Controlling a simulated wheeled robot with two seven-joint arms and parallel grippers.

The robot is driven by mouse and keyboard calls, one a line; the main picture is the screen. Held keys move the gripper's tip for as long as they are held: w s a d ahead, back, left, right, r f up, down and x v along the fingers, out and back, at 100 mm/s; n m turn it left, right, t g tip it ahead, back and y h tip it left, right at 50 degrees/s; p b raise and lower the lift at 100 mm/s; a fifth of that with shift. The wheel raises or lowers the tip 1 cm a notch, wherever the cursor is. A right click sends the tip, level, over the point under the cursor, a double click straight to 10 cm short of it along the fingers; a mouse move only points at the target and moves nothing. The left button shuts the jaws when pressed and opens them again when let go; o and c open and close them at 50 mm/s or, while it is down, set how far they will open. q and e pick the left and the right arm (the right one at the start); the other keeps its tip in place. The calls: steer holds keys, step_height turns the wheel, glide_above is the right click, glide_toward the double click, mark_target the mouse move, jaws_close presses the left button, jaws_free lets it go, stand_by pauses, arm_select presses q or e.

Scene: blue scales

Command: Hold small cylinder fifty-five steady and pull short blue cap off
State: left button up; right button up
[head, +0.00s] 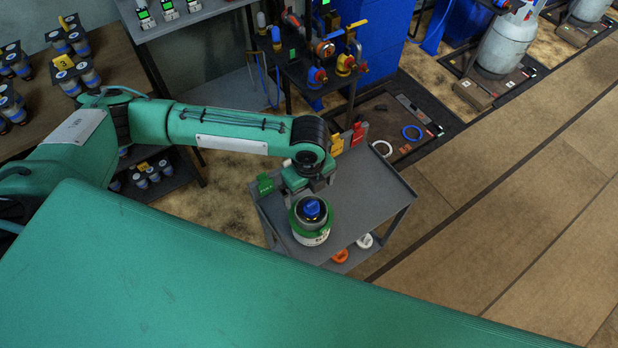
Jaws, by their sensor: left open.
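The small cylinder (309,233) stands upright on a grey cart. It has a white lower body and a green band around a dark top. The short blue cap (312,208) sits on its top. The number on its side is too small to read. My left gripper (303,193) is just behind the cylinder's top, pointing down. It is open, and its fingers are partly hidden and small, so I cannot tell whether they touch the cylinder. My right gripper does not show.
The grey cart top (372,193) is bare right of the cylinder. Open floor (500,215) lies to the right.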

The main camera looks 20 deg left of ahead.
mark_target(311, 220)
arm_select(q)
step_height(311, 220, down, 10)
steer(key=shift+r, duration=0.15)
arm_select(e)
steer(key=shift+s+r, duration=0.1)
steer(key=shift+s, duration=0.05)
arm_select(q)
steer(key=c, duration=1.5)
steer(key=o, duration=1.5)
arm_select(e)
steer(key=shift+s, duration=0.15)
arm_select(q)
steer(key=shift+r, duration=0.1)
